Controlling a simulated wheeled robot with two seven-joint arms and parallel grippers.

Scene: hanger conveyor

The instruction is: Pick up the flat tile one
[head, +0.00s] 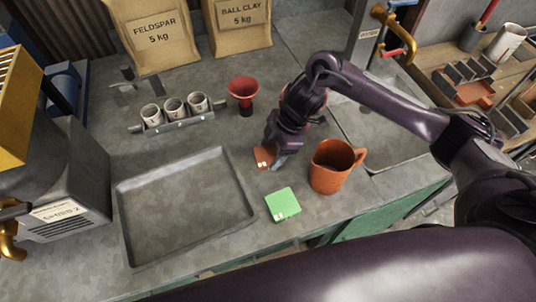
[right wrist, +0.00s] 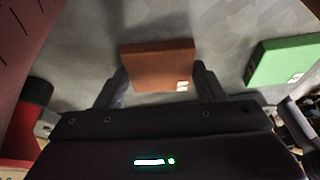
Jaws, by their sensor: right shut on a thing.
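A flat brown tile (head: 263,156) lies on the grey worktop, with a small pale mark near one edge. It also shows in the right wrist view (right wrist: 160,58), between the two fingers. My right gripper (head: 273,160) reaches down over it and is shut on it, one finger at each side. I cannot tell whether the tile is lifted off the surface. A flat green tile (head: 282,204) lies apart nearer the front edge, also with a small pale mark; it also shows in the right wrist view (right wrist: 285,60). The marks are too small to read. My left gripper is not in view.
An orange-brown jug (head: 331,170) stands close to the right of my gripper. A large empty grey tray (head: 128,222) lies to the left. A red funnel-like cup (head: 243,90) and a rack (head: 180,126) of three cups stand behind. A sink (head: 385,125) is at the right.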

